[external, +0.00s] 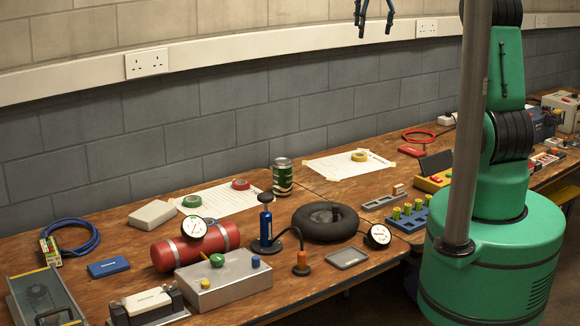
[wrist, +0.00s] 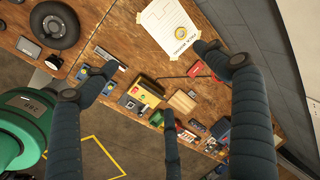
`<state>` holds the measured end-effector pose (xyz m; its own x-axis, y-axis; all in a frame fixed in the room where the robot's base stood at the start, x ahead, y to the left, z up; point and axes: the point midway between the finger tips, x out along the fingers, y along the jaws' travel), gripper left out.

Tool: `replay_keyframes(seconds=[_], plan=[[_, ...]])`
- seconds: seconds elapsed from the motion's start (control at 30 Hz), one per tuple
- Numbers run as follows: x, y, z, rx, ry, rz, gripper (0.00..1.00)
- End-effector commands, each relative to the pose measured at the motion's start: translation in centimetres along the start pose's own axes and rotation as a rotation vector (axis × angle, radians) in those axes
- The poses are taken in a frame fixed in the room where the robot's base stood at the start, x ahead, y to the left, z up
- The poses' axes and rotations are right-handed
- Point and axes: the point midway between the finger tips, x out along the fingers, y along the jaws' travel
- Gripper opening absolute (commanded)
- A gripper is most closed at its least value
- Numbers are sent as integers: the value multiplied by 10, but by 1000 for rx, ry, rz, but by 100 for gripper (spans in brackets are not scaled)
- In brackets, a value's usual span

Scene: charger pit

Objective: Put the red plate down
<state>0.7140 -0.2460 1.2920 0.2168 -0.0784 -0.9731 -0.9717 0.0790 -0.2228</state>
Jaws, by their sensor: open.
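A small flat red plate (external: 408,152) lies on the workbench, right of the white paper sheet and in front of a red cable loop. A flat red thing that looks like the same plate (wrist: 196,69) shows in the wrist view, beside the tip of the right finger. My gripper (external: 375,30) is high above the bench at the top edge of the external view, fingers hanging down, spread and empty. In the wrist view its dark fingers spread wide over the bench, with nothing between them. The plate is well below the gripper and not touched by it.
The white sheet (external: 343,166) with a yellow tape roll (external: 359,156) lies left of the plate. A yellow box (external: 432,181) and a blue battery tray (external: 407,217) stand nearer the front. A black tyre (external: 324,222) lies mid-bench. The wall runs behind. Air around the gripper is free.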

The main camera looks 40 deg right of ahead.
Motion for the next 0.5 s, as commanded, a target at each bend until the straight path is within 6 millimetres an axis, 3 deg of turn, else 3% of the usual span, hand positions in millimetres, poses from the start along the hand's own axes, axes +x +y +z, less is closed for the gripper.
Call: replay_keyframes(seconds=[0.1,0.5], plan=[[-27,22,25,-119,0,-22,86],[-92,107,96,-519,11,-90,86]])
